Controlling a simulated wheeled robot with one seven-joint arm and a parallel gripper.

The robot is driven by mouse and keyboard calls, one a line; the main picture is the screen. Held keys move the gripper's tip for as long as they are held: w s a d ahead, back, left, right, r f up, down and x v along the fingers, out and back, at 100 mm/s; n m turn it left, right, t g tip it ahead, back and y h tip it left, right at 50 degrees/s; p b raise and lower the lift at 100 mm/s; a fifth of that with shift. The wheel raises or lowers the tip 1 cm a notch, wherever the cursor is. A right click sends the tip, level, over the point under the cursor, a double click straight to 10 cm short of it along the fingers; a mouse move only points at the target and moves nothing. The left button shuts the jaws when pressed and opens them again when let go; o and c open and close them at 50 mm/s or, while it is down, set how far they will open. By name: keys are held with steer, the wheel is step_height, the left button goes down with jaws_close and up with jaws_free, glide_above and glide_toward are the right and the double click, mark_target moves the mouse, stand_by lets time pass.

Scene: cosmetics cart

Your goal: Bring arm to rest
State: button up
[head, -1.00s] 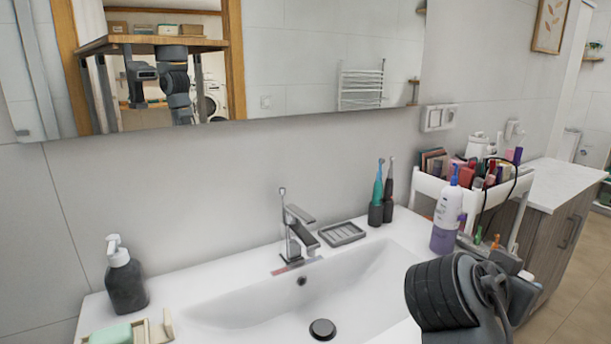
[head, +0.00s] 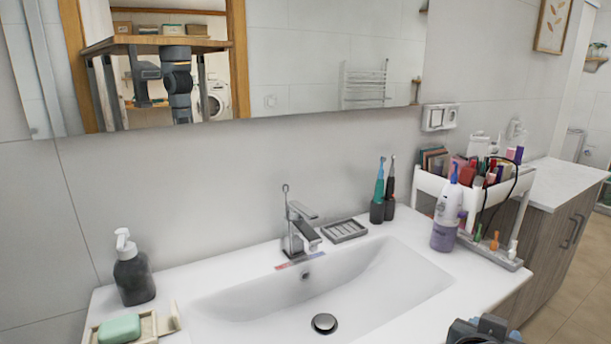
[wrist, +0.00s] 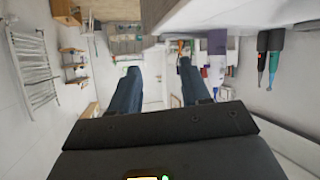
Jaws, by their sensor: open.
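My gripper (wrist: 157,78) shows in the wrist view with its two dark fingers apart and nothing between them. The wrist picture is upside down, with the room beyond the fingers. My arm's reflection (head: 178,82) shows in the mirror.
A white sink (head: 390,285) fills the counter. A soap dispenser (head: 133,275) and soap dish (head: 149,327) stand left, toothbrushes (head: 378,195) behind the sink. A lotion bottle (head: 446,215) stands by the cosmetics cart (head: 430,186) at right.

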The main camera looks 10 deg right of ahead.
steer(key=s+a+f+n+t+y, duration=0.2)
steer(key=s+a+f+n+y, duration=0.25)
steer(key=s, duration=0.25)
steer(key=s+a+f+n+t+y, duration=0.2)
steer(key=s+a+f+n+y, duration=0.1)
steer(key=s+a+f, duration=0.4)
steer(key=s+r+n+t+y, duration=0.1)
steer(key=s+r, duration=0.3)
steer(key=s, duration=0.5)
steer(key=s+r+t+y, duration=0.2)
steer(key=s+r, duration=0.3)
steer(key=s, duration=0.5)
steer(key=shift+a+r+n, duration=0.3)
steer(key=shift+n, duration=0.05)
stand_by(2.4)
